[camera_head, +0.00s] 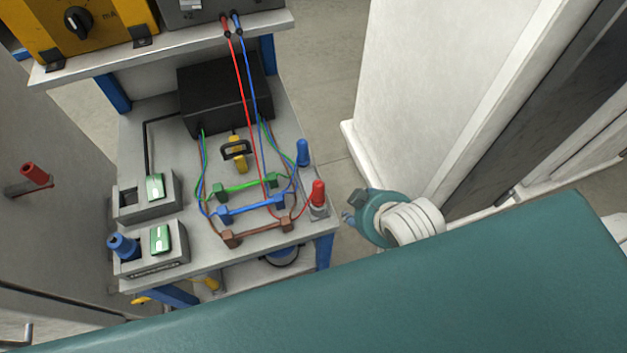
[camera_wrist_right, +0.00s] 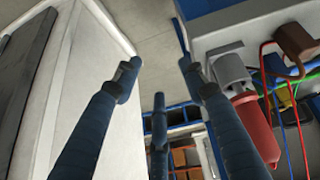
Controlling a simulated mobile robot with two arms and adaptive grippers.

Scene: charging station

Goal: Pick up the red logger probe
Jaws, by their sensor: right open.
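The red logger probe (camera_head: 318,192) stands upright in a small grey holder (camera_head: 318,211) at the front right corner of the bench, with a red wire running to it. In the right wrist view the red probe (camera_wrist_right: 258,130) lies right of my fingers, partly behind the right one, next to its grey holder (camera_wrist_right: 231,70). My right gripper (camera_head: 352,208) is just right of the probe, beyond the bench edge, and apart from it. In the wrist view my right gripper (camera_wrist_right: 160,78) is open, with nothing between its fingers. My left gripper is not in view.
A blue probe (camera_head: 302,152) stands just behind the red one. Green, blue and brown connectors (camera_head: 252,208) with loose wires lie on the bench (camera_head: 200,255). A black box (camera_head: 222,95) is at the back.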

